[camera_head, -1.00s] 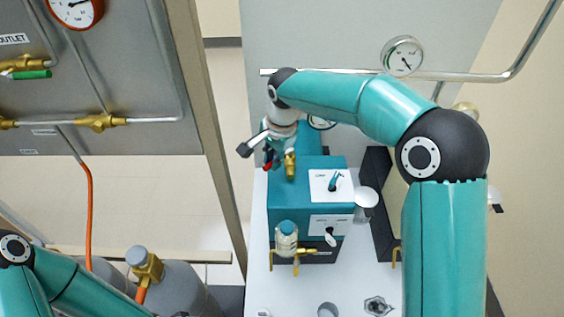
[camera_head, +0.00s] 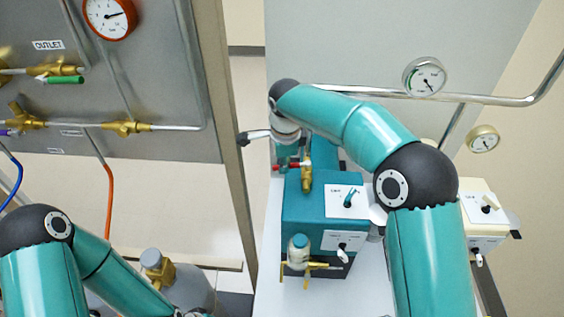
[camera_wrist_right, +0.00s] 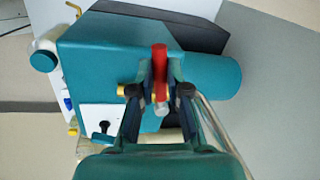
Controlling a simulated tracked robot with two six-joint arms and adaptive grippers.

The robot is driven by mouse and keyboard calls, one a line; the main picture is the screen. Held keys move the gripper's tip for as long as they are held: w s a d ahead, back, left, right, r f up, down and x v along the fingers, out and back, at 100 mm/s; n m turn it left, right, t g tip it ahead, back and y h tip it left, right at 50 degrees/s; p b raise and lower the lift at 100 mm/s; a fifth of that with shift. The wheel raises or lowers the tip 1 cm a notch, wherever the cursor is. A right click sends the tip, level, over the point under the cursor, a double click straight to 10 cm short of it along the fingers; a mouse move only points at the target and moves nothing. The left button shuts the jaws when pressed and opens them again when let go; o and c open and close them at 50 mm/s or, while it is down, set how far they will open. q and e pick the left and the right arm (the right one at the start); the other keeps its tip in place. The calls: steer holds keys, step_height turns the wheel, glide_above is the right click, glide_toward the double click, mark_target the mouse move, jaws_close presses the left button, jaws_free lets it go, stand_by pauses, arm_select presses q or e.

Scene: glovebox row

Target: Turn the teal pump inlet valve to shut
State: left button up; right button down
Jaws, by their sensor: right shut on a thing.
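The teal pump (camera_head: 323,205) stands on a white surface, with a brass inlet valve (camera_head: 307,176) at its back left. The valve's red handle (camera_head: 280,168) sticks out left of the brass in the head view, partly hidden by my right gripper. In the right wrist view, the red handle (camera_wrist_right: 159,58) stands upright between the fingertips of my right gripper (camera_wrist_right: 160,95), which is shut on it. A brass end (camera_wrist_right: 121,90) shows to the left of the fingers. My left arm shows at lower left, but its gripper is outside the head view.
A cream pump (camera_head: 484,215) is to the right, behind my right arm. A grey panel (camera_head: 120,85) with gauge and brass valves fills the upper left, its post (camera_head: 228,150) close left of my right gripper.

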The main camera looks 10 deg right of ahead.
steer(key=shift+w+r, duration=0.15)
steer(key=c, duration=1.2)
jaws_free()
steer(key=shift+o, duration=0.2)
step_height(320, 180, up, 12)
steer(key=s, duration=0.2)
steer(key=shift+s+f, duration=0.15)
steer(key=shift+f, duration=0.1)
steer(key=shift+d, duration=0.1)
steer(key=shift+c, duration=0.2)
